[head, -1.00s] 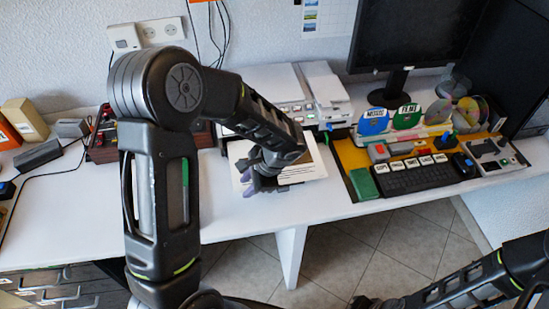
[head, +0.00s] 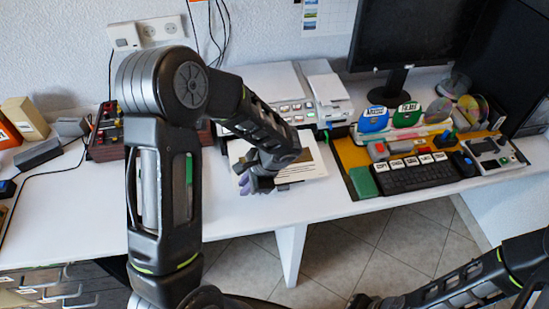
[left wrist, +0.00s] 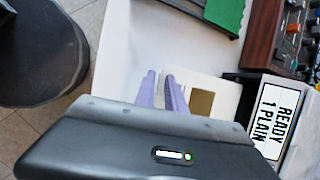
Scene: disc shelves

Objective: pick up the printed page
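The printed page (head: 311,165) lies on the white desk in front of the printer, in the middle of the head view. My left arm covers part of it. In the left wrist view the page is pale with a brown square (left wrist: 201,101). My left gripper (head: 252,187) is at the page's front left edge. Its purple fingers (left wrist: 160,76) stand a little apart, with a narrow gap between them, beside the page. Whether the page's edge lies between them I cannot tell. My right arm shows at the lower right; its gripper is not clearly visible.
The printer (head: 328,92) stands behind the page, with a label reading READY 1 PLAIN (left wrist: 277,120) in the left wrist view. A keyboard (head: 417,178) and a green block (head: 362,182) are on the right. The desk's front left is clear.

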